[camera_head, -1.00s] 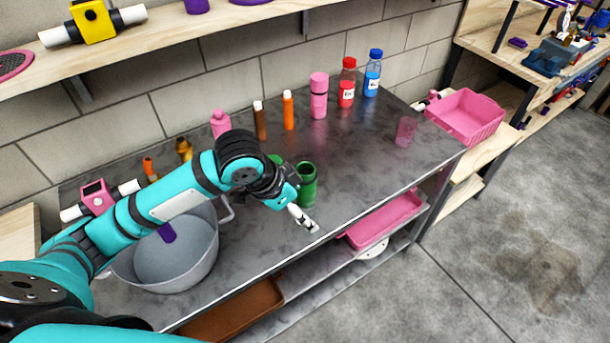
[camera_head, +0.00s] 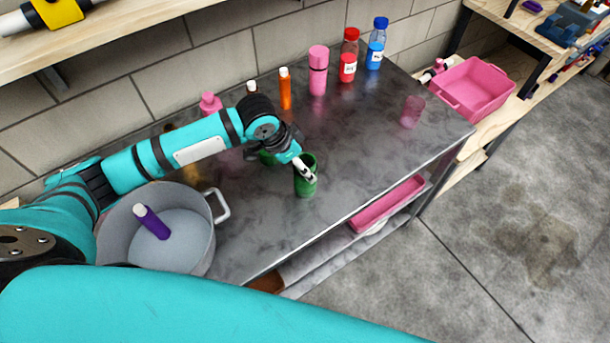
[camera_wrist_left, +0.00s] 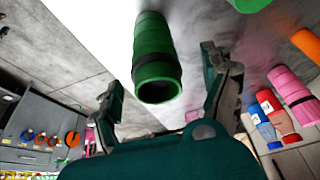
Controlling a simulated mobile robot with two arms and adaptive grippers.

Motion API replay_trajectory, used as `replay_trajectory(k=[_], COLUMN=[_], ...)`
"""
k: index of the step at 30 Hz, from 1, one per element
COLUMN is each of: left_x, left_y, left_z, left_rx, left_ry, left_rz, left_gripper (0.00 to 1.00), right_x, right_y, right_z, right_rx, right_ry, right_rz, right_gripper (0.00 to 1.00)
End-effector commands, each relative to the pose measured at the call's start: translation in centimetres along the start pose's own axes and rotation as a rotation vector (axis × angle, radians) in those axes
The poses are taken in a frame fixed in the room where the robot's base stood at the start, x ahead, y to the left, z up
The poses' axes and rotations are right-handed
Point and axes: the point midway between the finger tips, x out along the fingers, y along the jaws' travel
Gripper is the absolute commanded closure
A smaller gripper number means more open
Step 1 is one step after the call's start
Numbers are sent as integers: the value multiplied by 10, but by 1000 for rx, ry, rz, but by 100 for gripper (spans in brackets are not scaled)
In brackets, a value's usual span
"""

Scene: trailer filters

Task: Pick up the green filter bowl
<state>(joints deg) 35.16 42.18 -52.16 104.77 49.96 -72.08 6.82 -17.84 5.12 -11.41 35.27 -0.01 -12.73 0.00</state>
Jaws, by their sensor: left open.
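A green filter bowl (camera_head: 306,183), an open-topped cylinder with a dark band, stands on the metal workbench (camera_head: 365,140). In the left wrist view the green filter bowl (camera_wrist_left: 156,55) shows between my fingers, with its open end toward the camera. My left gripper (camera_head: 303,170) is open at the bowl's rim in the head view; its fingers (camera_wrist_left: 162,75) are spread on both sides of the bowl in the wrist view. I cannot tell whether they touch it. A second green piece (camera_head: 268,157) is partly hidden behind the gripper. My right gripper is not in view.
A grey pot (camera_head: 190,262) with a purple-and-white cylinder (camera_head: 150,222) inside stands at left. Pink (camera_head: 318,72), red (camera_head: 348,58) and blue (camera_head: 376,45) bottles stand along the wall. A translucent pink cup (camera_head: 412,112) stands at right. The bench's front right is clear.

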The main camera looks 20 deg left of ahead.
Motion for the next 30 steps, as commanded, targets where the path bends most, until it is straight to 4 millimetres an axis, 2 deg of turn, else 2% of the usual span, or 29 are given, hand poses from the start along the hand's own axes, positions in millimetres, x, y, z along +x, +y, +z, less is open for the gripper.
replay_trajectory(k=[1, 3, 6, 10, 15, 18, 23, 30], left_x=[3, 6, 14, 32, 54, 58, 58, 58], left_y=[0, 0, 1, 4, 4, 4, 4, 4], left_z=[0, 0, 2, 8, 8, 8, 9, 9], left_rx=[0, 0, 0, -1, 0, 1, 1, 1], left_ry=[0, 0, -3, -5, -1, 0, 1, 0], left_rz=[1, 0, 1, 1, 0, 0, -1, -1], left_gripper=[18, 18, 18, 18, 18, 18, 18, 47], right_x=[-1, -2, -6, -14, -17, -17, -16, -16], right_y=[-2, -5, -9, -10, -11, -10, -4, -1], right_z=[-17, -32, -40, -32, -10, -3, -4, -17], right_rx=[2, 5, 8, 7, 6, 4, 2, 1], right_ry=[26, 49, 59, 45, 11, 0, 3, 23], right_rz=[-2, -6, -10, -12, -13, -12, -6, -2], right_gripper=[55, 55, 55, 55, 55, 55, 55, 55])
